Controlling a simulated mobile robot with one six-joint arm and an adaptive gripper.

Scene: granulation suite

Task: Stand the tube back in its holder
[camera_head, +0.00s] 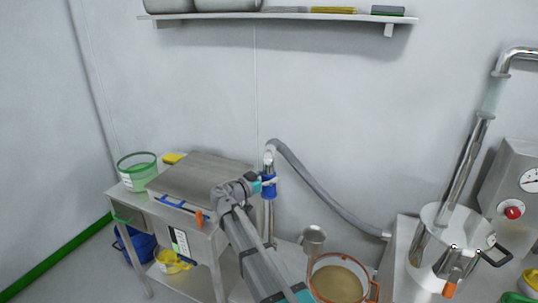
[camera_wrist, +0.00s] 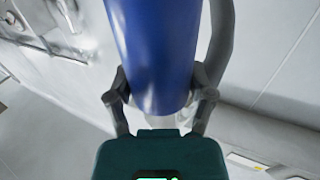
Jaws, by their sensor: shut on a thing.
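The tube (camera_head: 268,222) is a slim metal pipe with a blue sleeve, standing roughly upright in front of the back wall, right of the steel table. A grey hose (camera_head: 325,200) runs from its bent top to the right. My gripper (camera_head: 266,186) is shut on the blue sleeve. In the wrist view the sleeve (camera_wrist: 155,50) fills the space between the fingers of my gripper (camera_wrist: 160,97). The tube's lower end is hard to make out near my arm. A small metal cup (camera_head: 313,239) is to the right; I cannot tell whether it is the holder.
A tub of tan powder (camera_head: 338,284) with an orange rim is at the lower right. The steel table (camera_head: 131,204) with a green-rimmed bucket (camera_head: 137,172) is on the left. A machine with a gauge (camera_head: 512,190) stands at right. A shelf (camera_head: 280,15) is above.

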